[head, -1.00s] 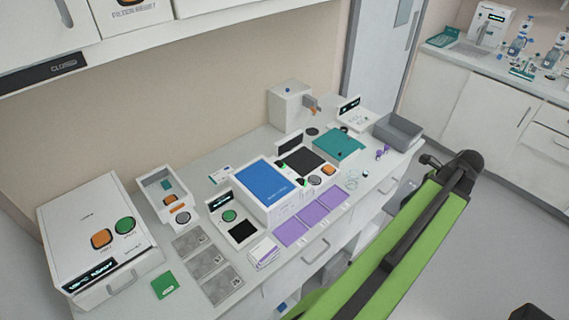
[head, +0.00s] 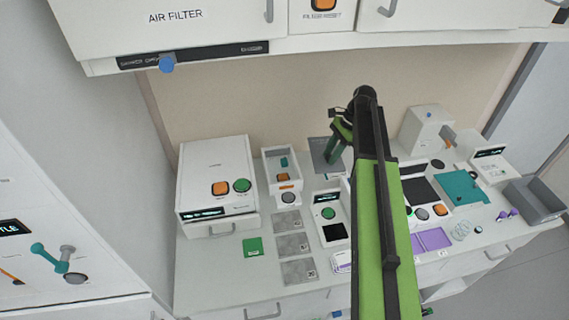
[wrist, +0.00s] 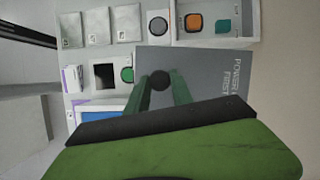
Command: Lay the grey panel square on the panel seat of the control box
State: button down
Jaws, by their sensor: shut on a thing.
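The grey panel (wrist: 215,72) is a flat sheet with white lettering. My gripper (wrist: 160,80) is shut on a dark round knob at its middle. In the head view the panel (head: 319,150) is partly hidden by my gripper (head: 333,151) and is seen above the back of the counter. The control box appears to be the open white box (head: 269,166) just left of the panel, with an orange switch and a teal part inside. In the wrist view this box (wrist: 240,40) lies beyond the panel's top edge, which hides part of it. The seat itself is not clear.
A large white machine (head: 213,172) with orange and green buttons stands left of the open box. Grey tiles (head: 292,245) and a green card (head: 252,247) lie in front. Wall cabinets (head: 180,25) overhang the back. My arm hides part of the counter's middle.

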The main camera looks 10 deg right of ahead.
aim_at(314, 160)
jog(key=shift+n+g, duration=0.3)
jog(key=shift+n, duration=0.3)
jog(key=a, duration=0.1)
jog(key=w+a, duration=0.1)
jog(key=a, duration=0.1)
jog(key=w+a, duration=0.1)
jog(key=a, duration=0.1)
jog(key=shift+a+r, duration=0.2)
jog(key=shift+r, duration=0.05)
jog(key=w+a+f+b, duration=0.2)
jog(key=a+f+b, duration=0.1)
jog(key=f, duration=0.1)
jog(key=w+a+f+b, duration=0.2)
jog(key=a+f+b, duration=0.1)
jog(key=b, duration=0.1)
jog(key=w+a+f+b, duration=0.2)
jog(key=a+f+b, duration=0.1)
jog(key=f+b, duration=0.1)
jog(key=shift+w+a+f, duration=0.2)
jog(key=shift+a+f, duration=0.1)
jog(key=shift+a, duration=0.05)
jog(key=shift+r, duration=0.25)
jog(key=shift+f, duration=0.25)
jog(key=c, duration=1.1)
grip_release()
jog(key=shift+r, duration=0.1)
jog(key=shift+r, duration=0.1)
